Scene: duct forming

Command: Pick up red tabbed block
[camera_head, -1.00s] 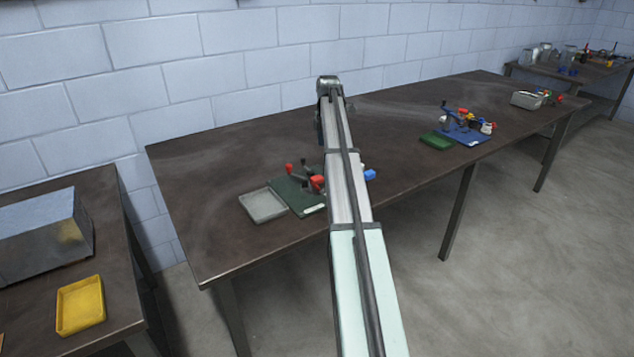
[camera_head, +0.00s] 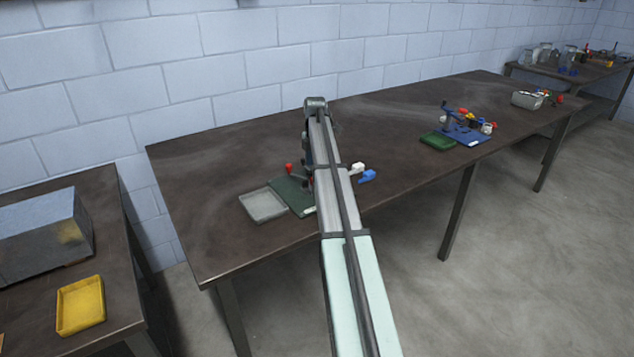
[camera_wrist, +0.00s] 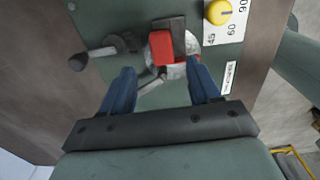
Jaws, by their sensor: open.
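The red block (camera_wrist: 160,47) shows in the wrist view, at a dark grey fixture on a green board (camera_wrist: 95,18). It lies just beyond the gap between the blue fingers of my gripper (camera_wrist: 163,78). The fingers are spread, with nothing visibly held between them. Whether they are level with the block or above it I cannot tell. In the head view my arm hides the gripper and most of the fixture. The green board (camera_head: 290,194) shows left of the arm, with a red knob-like piece (camera_head: 289,168) at its back.
A lever with a dark knob (camera_wrist: 78,62) and a yellow knob (camera_wrist: 218,11) beside an angle scale flank the block. A grey tray (camera_head: 264,206) sits left of the board. White (camera_head: 358,167) and blue blocks (camera_head: 368,176) lie to its right.

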